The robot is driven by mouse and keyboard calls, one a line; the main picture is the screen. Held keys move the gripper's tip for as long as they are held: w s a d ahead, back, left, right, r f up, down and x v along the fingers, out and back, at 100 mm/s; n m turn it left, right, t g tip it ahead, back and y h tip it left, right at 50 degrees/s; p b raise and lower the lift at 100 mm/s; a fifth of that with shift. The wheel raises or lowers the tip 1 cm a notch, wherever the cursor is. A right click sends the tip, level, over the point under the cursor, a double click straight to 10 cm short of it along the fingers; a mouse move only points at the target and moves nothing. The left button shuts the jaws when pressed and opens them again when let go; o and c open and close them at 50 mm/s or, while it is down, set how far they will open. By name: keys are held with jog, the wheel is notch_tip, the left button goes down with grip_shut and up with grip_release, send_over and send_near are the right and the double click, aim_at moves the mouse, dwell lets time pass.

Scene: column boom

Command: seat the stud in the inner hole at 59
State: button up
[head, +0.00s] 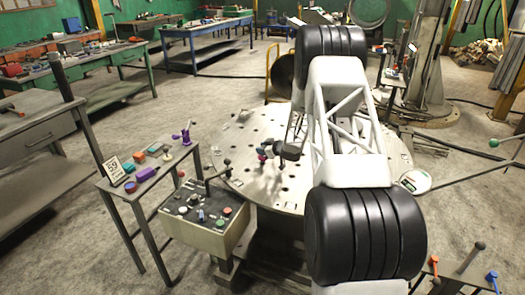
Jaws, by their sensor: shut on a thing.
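The round pale disc (232,172) with rings of dark holes lies in the middle of the head view, partly covered by my arm. My gripper (268,155) is over the disc's left-centre part, pointing down and left. It is small and dark in this view. It is shut on a small reddish-purple thing, seemingly the stud (262,157). I cannot tell whether the stud touches the disc or is over a hole. A card (114,168) reading 59 stands on the side table at the left. Hole markings on the disc are too small to read.
The narrow side table (152,172) holds orange, teal and purple blocks and a purple upright piece (184,134). A control box (205,218) with knobs and a lever stands at the disc's front left. Orange- and blue-topped levers (492,278) are at the lower right.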

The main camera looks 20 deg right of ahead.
jog(key=shift+r, duration=0.4)
jog(key=shift+f, duration=1)
dwell(1.4)
jog(key=shift+r, duration=0.15)
jog(key=shift+r, duration=0.55)
jog(key=shift+r, duration=0.15)
dwell(0.4)
jog(key=shift+f, duration=0.8)
dwell(0.9)
jog(key=o, duration=0.6)
jog(key=shift+o, duration=0.2)
